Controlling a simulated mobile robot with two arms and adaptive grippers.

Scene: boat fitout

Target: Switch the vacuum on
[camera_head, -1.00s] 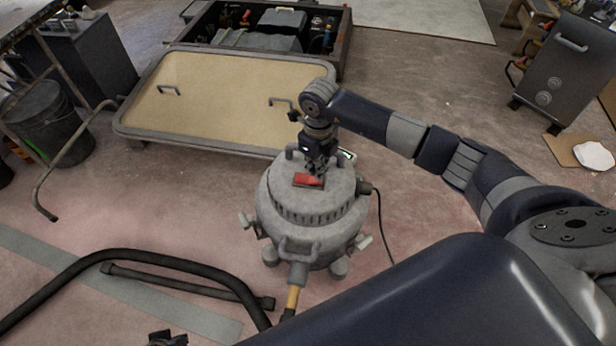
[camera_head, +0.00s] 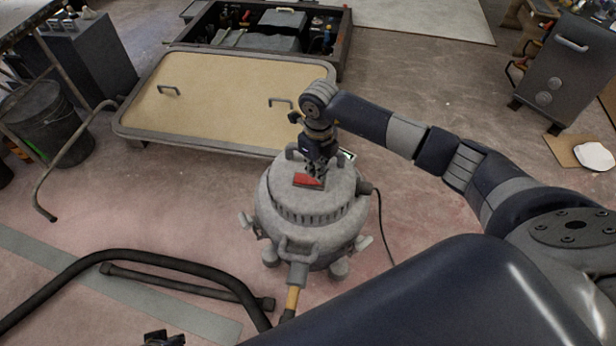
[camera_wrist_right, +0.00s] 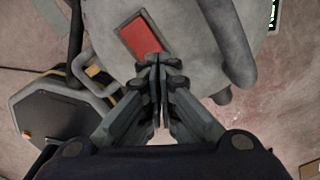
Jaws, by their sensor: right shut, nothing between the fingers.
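The grey round vacuum (camera_head: 304,230) stands on the floor in the middle of the head view. A red rocker switch (camera_head: 307,180) in a dark frame sits on its lid; it also shows in the right wrist view (camera_wrist_right: 138,36). My right gripper (camera_head: 315,173) is shut and empty, pointing down over the lid at the switch's edge. In the right wrist view its fingertips (camera_wrist_right: 160,62) overlap the near end of the red switch; I cannot tell whether they touch it. My left gripper (camera_head: 163,338) only just shows at the bottom edge, too little to tell its state.
A black hose (camera_head: 130,255) and a dark tube (camera_head: 190,287) lie on the floor at the left front. A framed tan panel (camera_head: 215,100) lies behind the vacuum. A black cord (camera_head: 381,230) runs from the vacuum's right side. A black bucket (camera_head: 45,120) stands at left.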

